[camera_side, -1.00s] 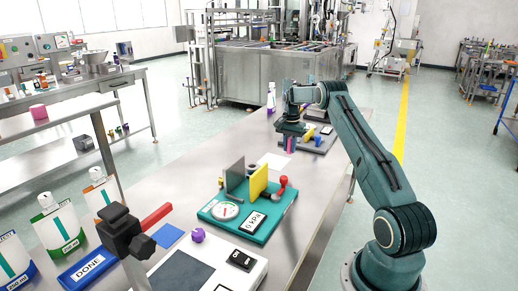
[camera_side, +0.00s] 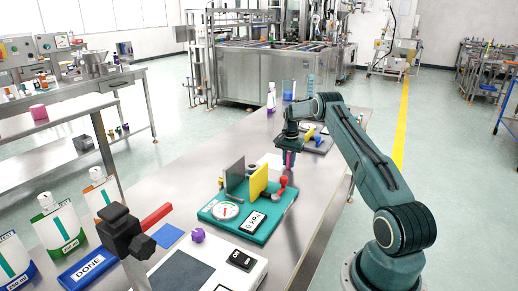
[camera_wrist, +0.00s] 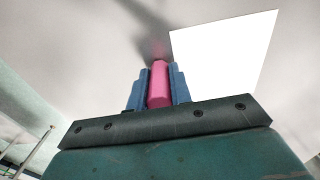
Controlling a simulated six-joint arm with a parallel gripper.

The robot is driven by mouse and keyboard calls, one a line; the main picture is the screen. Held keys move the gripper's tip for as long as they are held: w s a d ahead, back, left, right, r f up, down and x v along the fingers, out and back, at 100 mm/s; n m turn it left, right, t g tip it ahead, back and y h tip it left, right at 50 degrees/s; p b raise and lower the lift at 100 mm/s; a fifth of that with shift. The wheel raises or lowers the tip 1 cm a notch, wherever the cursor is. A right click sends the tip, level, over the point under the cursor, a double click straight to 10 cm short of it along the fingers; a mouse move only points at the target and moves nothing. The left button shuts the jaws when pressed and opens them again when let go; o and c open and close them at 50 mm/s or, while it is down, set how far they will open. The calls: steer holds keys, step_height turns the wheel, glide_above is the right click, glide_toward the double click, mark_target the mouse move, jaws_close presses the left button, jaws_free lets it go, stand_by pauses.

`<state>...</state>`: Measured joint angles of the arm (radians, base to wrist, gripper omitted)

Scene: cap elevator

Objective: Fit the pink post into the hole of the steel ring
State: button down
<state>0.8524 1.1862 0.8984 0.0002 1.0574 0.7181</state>
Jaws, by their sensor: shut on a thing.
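The pink post (camera_wrist: 159,88) is between the two blue fingers of my gripper (camera_wrist: 158,86) in the wrist view. The fingers are shut on it, and its end points away from my palm. In the side view, my gripper (camera_side: 289,158) hangs over the steel bench, with the pink post (camera_side: 289,159) showing as a small pink strip at the fingers. The side view is too small to tell whether the post touches the bench.
A white sheet (camera_wrist: 222,55) lies on the bench right of the post in the wrist view. In the side view, a teal board (camera_side: 215,211) with grey and yellow upright plates stands nearer the camera.

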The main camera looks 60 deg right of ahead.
mark_target(289, 153)
steer(key=shift+f, duration=0.1)
steer(key=c, duration=1.3)
jaws_free()
step_height(289, 153, up, 14)
steer(key=shift+a+f, duration=0.1)
steer(key=shift+w, duration=0.1)
